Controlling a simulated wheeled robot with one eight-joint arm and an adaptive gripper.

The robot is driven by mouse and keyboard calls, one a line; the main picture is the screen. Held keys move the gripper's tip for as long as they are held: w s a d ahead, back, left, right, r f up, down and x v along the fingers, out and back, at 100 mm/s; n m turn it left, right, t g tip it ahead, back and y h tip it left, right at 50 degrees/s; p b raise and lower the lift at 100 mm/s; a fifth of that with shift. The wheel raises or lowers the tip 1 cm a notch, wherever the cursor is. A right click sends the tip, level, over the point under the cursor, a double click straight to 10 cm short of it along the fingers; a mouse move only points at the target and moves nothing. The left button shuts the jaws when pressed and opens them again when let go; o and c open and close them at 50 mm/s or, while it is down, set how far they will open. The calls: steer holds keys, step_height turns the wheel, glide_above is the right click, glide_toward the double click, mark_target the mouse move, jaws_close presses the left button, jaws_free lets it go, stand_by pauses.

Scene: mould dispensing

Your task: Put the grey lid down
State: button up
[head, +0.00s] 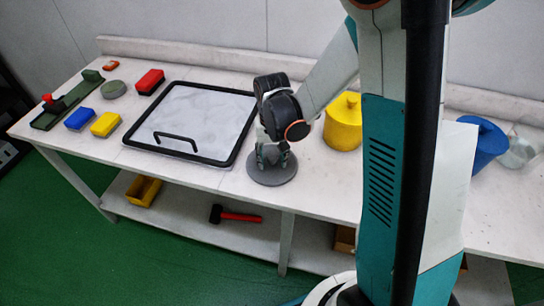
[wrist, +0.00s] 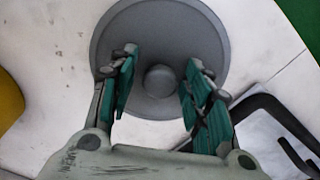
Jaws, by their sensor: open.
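The grey lid (head: 273,172) is a round disc lying flat on the white table, close to the front edge and right of the black-framed tray. In the wrist view the lid (wrist: 160,30) shows from above, with a round knob (wrist: 161,81) at its middle. My gripper (head: 272,156) is right above the lid, pointing down. In the wrist view my gripper (wrist: 157,90) is open, with one teal-padded finger on each side of the knob and a gap on both sides.
The black-framed tray (head: 238,149) with a handle lies to the left. A yellow pot (head: 343,123) stands to the right, and a blue container (head: 488,142) further right. Red, blue and yellow blocks lie at the far left. A hammer (head: 235,215) is on the lower shelf.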

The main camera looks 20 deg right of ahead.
mark_target(272, 157)
step_height(272, 157, up, 12)
steer(key=p, duration=0.4)
steer(key=s+r+n+t, duration=0.2)
steer(key=s+r+t, duration=0.5)
steer(key=s+r, duration=0.6)
steer(key=shift+s+r+n, duration=0.15)
steer(key=shift+s+n, duration=0.15)
steer(key=shift+s, duration=0.65)
